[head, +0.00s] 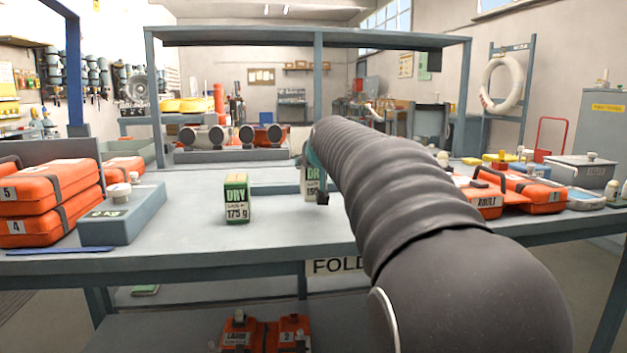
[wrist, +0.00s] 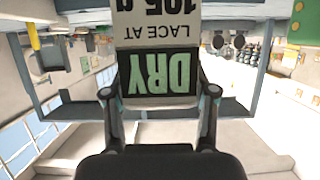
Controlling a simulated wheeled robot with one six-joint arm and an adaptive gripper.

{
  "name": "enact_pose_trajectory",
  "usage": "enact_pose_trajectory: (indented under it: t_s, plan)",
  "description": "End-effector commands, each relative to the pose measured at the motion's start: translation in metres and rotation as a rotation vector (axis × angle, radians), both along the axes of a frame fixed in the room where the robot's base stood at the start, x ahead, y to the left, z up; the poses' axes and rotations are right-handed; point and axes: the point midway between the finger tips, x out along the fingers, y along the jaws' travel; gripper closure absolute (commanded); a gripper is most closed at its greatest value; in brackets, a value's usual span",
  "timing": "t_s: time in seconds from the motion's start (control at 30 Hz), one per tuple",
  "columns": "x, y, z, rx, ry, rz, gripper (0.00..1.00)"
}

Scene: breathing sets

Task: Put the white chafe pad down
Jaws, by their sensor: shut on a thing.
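In the head view, the block (head: 311,186) shows as a narrow part left of my arm, above or on the grey bench (head: 280,236). I cannot tell whether it touches the bench. My gripper (head: 320,180) is mostly hidden behind my arm there. A similar green and white DRY block (head: 237,200) stands upright on the bench to its left.
Orange cases (head: 40,190) and a grey-blue box (head: 122,213) stand at left, with a blue strip (head: 60,251) on the front edge. More orange cases (head: 535,193) stand at right. Bare bench lies around the standing block. A shelf below holds orange packs (head: 265,335).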

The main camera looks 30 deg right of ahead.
Motion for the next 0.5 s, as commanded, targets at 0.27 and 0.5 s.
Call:
enact_pose_trajectory:
  t_s: [0.27,0.5]
  plan:
    - [0.0,0.002,-0.031,-0.001,0.0,0.002,0.97]
    - [0.0,0.002,-0.039,-0.001,-0.003,0.001,0.97]
